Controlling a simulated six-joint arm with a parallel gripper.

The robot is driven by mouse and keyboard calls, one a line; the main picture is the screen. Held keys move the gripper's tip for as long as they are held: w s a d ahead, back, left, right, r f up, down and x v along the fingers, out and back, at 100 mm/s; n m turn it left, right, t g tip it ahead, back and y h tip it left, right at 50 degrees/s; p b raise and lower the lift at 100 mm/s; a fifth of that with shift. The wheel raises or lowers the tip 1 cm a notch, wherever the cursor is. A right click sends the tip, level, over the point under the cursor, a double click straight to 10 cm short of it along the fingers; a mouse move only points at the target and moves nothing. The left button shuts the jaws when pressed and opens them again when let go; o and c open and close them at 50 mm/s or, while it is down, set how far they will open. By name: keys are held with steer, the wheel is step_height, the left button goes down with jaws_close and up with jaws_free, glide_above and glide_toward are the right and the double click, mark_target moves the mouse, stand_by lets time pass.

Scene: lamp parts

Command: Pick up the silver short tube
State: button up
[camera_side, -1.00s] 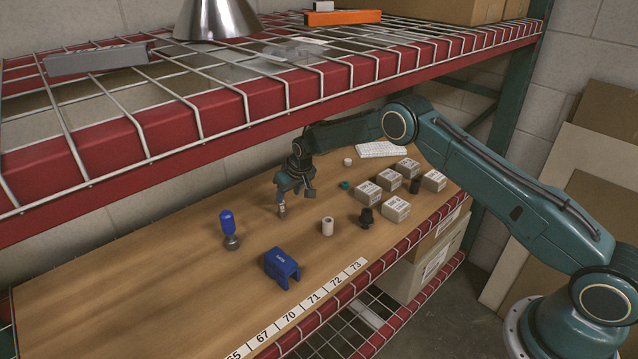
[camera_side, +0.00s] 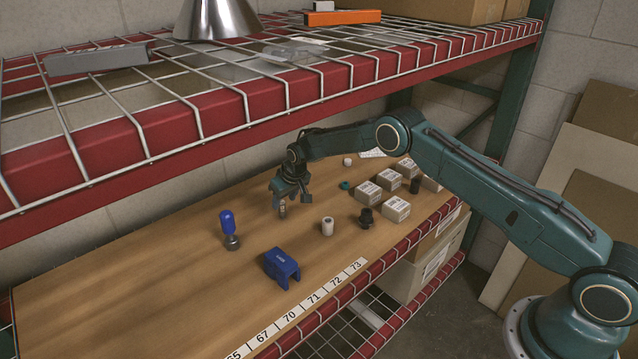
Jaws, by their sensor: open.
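A small silver short tube (camera_side: 282,211) stands upright on the wooden shelf board, left of the middle of the view. My gripper (camera_side: 289,199) is open and points down right at the tube. Its fingers hide the tube's upper part. I cannot tell whether the tube is between the fingers or just in front of them, or whether they touch it.
A white tube (camera_side: 327,226) stands to the right, with a black fitting (camera_side: 366,218) and several small boxes (camera_side: 396,209) beyond. The wire shelf (camera_side: 250,100) hangs overhead. The board's left is clear.

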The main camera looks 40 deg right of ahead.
mark_target(283, 203)
steer(key=shift+x, duration=2.7)
jaws_close()
